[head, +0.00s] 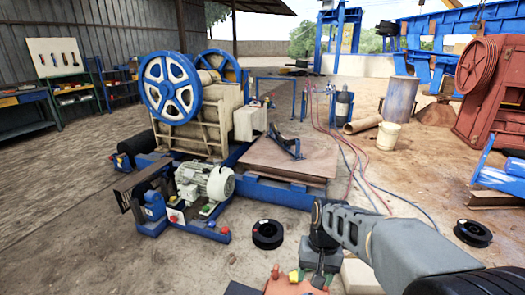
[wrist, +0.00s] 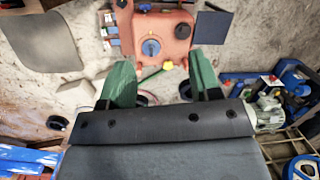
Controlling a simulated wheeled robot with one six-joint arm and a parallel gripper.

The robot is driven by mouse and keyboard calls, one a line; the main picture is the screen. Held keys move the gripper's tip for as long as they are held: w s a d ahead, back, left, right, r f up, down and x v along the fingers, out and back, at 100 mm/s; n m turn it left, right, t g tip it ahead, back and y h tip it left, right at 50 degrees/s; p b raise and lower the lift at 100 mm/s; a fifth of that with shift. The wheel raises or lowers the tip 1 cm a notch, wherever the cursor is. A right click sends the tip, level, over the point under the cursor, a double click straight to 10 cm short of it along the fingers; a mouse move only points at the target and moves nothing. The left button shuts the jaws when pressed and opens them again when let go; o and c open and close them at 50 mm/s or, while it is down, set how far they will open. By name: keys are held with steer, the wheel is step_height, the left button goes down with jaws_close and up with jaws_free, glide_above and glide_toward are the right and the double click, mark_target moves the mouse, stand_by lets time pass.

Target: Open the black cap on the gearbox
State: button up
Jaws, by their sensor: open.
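The orange-red gearbox (wrist: 150,28) lies at the top middle of the wrist view. A round black cap (wrist: 183,31) sits on its upper face, right of a blue round fitting (wrist: 151,47). My gripper (wrist: 160,60) has two green fingers spread wide apart with nothing between them. The fingertips point toward the gearbox's near edge, and the cap appears beyond them, nearer the right finger. The gap in height cannot be told. In the head view, part of the gearbox (head: 288,285) shows at the bottom edge below my arm; the cap cannot be made out there.
A yellow knob (wrist: 167,63) sits on the gearbox's near edge. In the head view, a black ring (head: 267,234) lies on the floor, left of my arm. The crusher with blue flywheels (head: 168,88) and a motor (head: 205,182) stand left. Red hoses (head: 352,150) cross open floor.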

steer(key=s+d+r+t+p, duration=0.1)
steer(key=s+r+p, duration=0.1)
steer(key=r, duration=0.3)
steer(key=s+d+r+n+t+h+p, duration=0.1)
steer(key=s+r+t+p, duration=0.1)
steer(key=r+p, duration=0.2)
steer(key=s+d+r+t+p, duration=0.1)
steer(key=s+r+t+p, duration=0.1)
steer(key=r, duration=0.5)
steer(key=shift+s+d+n+p, duration=0.25)
steer(key=shift+n+p, duration=0.15)
steer(key=shift+p, duration=0.45)
steer(key=shift+c, duration=0.3)
